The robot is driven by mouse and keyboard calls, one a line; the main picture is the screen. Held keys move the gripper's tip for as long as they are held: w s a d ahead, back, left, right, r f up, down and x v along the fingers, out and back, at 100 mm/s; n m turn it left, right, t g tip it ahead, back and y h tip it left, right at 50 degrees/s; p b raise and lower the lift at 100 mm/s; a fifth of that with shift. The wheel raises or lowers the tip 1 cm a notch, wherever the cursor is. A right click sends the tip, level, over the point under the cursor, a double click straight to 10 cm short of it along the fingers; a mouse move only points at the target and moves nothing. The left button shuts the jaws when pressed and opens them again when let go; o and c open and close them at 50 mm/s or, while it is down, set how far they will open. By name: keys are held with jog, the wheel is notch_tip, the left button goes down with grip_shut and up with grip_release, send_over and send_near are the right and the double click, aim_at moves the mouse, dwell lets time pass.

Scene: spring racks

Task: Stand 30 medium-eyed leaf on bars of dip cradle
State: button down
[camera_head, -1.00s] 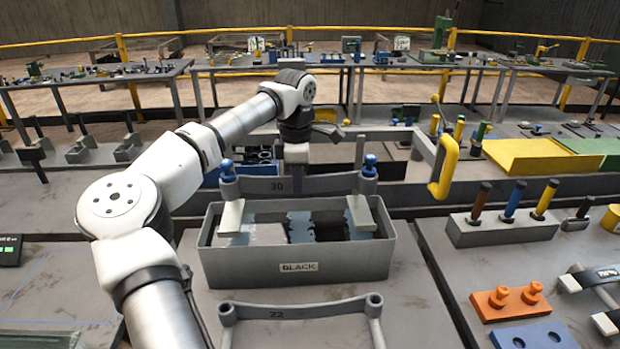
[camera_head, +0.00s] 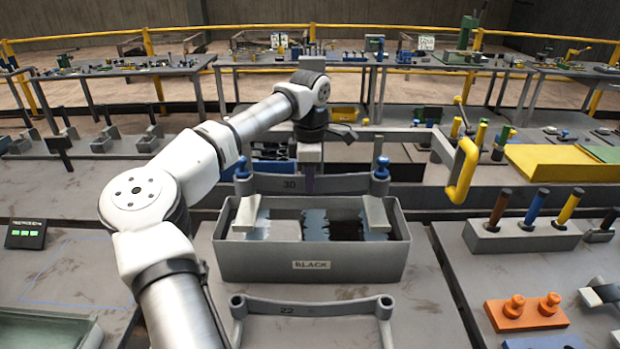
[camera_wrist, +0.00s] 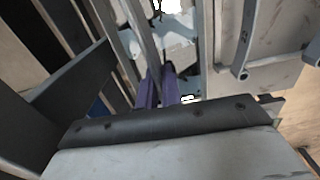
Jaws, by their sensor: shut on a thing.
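My gripper (camera_head: 307,182) points down and is shut on the leaf's middle. Its purple fingers also show in the wrist view (camera_wrist: 165,88). Two pale slanted pieces (camera_head: 246,213) stand inside the tank, near its ends. A grey frame with a yellow handle (camera_head: 463,170) stands behind to the right. I cannot tell which part is the dip cradle, or whether the leaf touches any bar.
A grey block with coloured handles (camera_head: 524,236) and an orange block (camera_head: 526,313) are at the right. A small display (camera_head: 26,233) is at the left. The bench left of the tank is mostly clear.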

jog(key=shift+f+b, duration=1.05)
jog(key=shift+f, duration=1.5)
jog(key=c, duration=1.5)
grip_release()
jog(key=shift+s, duration=0.1)
jog(key=shift+o, duration=0.9)
jog(key=shift+f, duration=0.25)
jog(key=shift+o, duration=1.5)
jog(key=shift+r, duration=0.1)
jog(key=shift+r, duration=0.1)
